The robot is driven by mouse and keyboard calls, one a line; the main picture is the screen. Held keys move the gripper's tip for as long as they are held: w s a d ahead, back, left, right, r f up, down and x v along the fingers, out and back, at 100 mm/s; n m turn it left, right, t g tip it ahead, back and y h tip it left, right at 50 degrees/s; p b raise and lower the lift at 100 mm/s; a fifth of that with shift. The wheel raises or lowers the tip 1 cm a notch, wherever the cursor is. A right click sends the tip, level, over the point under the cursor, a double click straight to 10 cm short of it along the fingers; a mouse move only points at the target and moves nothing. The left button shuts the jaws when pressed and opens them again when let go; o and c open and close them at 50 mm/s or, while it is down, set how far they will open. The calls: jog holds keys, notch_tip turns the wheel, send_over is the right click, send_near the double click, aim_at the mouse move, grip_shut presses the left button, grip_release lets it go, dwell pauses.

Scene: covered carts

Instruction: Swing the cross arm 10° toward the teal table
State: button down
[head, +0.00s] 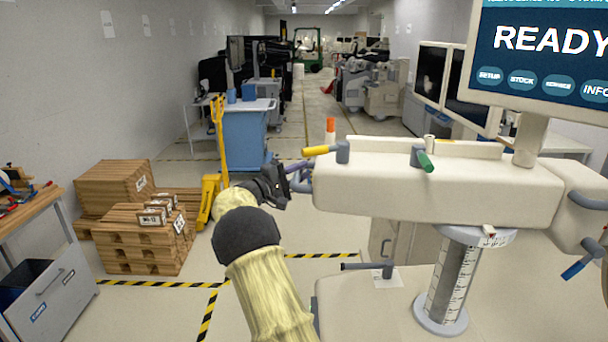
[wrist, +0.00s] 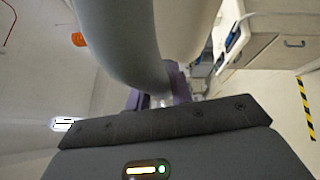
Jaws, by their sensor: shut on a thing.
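The cross arm (head: 430,192) is a thick cream beam on a column with a scale (head: 446,280), right of centre in the head view. A grey handle (wrist: 122,40) crosses the wrist view close up; it appears to be the one at the beam's left end. My gripper (head: 298,180) is at that end, its purple fingers shut on the handle; they also show in the wrist view (wrist: 178,82). The exact contact is partly hidden. A blue table (head: 242,132) with a pale top, the closest match to teal, stands farther back, left of the beam.
A yellow-tipped lever (head: 317,151) and a green-tipped lever (head: 425,161) stick out from the beam. A READY screen (head: 540,45) stands above its right part. Wooden crates (head: 140,235) and a yellow pallet jack (head: 212,180) stand left. Open floor lies between.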

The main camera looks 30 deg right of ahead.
jog(key=shift+w+d+r, duration=0.1)
jog(key=shift+w, duration=0.25)
jog(key=shift+w+d+f, duration=0.1)
jog(key=shift+w+f, duration=0.05)
jog(key=shift+f, duration=0.1)
jog(key=c, duration=1.6)
grip_release()
jog(key=shift+f, duration=0.1)
jog(key=o, duration=0.3)
jog(key=shift+s+a, duration=0.2)
jog(key=shift+a, duration=0.05)
jog(key=shift+o, duration=0.2)
jog(key=shift+s+a+r, duration=0.25)
jog(key=shift+r, duration=0.05)
jog(key=shift+w+d+f, duration=0.15)
jog(key=shift+d, duration=0.25)
jog(key=s+a+f+b, duration=0.2)
jog(key=a+b, duration=0.4)
jog(key=a, duration=1.1)
jog(key=shift+a+f, duration=0.15)
jog(key=shift+a, duration=0.05)
jog(key=shift+s, duration=0.25)
